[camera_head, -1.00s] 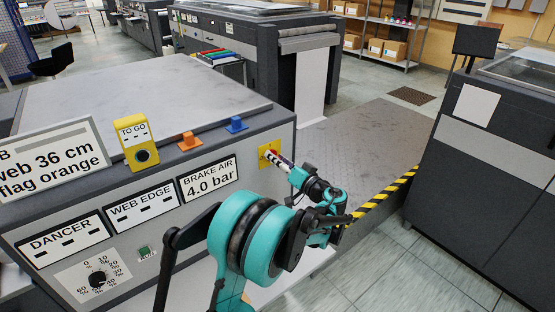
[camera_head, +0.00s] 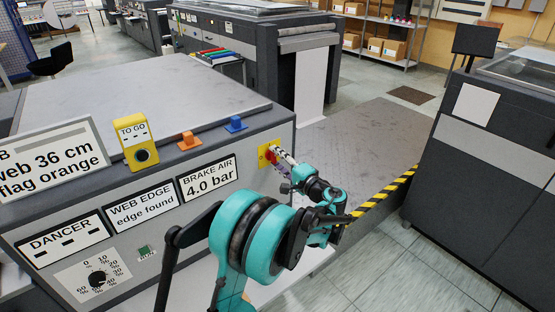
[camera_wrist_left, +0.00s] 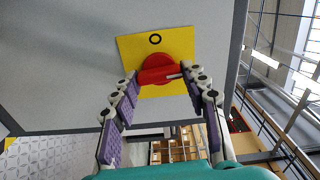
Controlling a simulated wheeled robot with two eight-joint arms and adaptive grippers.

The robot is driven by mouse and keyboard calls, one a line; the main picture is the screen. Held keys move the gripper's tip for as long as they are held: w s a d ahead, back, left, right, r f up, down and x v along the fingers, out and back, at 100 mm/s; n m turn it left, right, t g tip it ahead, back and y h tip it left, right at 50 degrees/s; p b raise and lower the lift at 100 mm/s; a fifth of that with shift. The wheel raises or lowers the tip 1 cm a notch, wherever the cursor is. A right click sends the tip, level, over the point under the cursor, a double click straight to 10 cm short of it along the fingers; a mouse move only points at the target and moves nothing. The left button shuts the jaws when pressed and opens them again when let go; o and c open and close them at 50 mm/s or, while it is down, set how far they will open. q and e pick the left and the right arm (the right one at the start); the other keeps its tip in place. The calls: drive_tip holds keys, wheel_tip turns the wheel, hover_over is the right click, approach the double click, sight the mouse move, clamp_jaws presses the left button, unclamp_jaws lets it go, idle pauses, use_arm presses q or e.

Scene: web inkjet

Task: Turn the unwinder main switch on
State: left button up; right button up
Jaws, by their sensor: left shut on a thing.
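The unwinder main switch is a red rotary knob (camera_wrist_left: 160,70) on a yellow plate (camera_wrist_left: 185,42) with a black circle mark. In the left wrist view its handle lies roughly level across the plate. In the head view the yellow plate (camera_head: 264,153) sits at the right end of the unwinder's front panel, and the red knob shows beside the fingers. My left gripper (camera_head: 278,156) is at the knob, with its fingertips on either side of the handle, shut on it; the fingers (camera_wrist_left: 165,80) also show in the left wrist view. My right gripper is not in view.
The panel carries a dial (camera_head: 97,278), a green run button (camera_head: 146,252) and displays, including one reading "edge found" (camera_head: 143,207). A yellow "TO GO" box (camera_head: 136,144) and orange (camera_head: 188,141) and blue (camera_head: 236,125) pieces stand along the top edge. A dark machine (camera_head: 480,150) stands at right.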

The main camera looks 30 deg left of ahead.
use_arm(q)
drive_tip(key=shift+m, duration=0.6)
drive_tip(key=o, duration=1.2)
drive_tip(key=shift+c, duration=0.2)
drive_tip(key=v, duration=1.2)
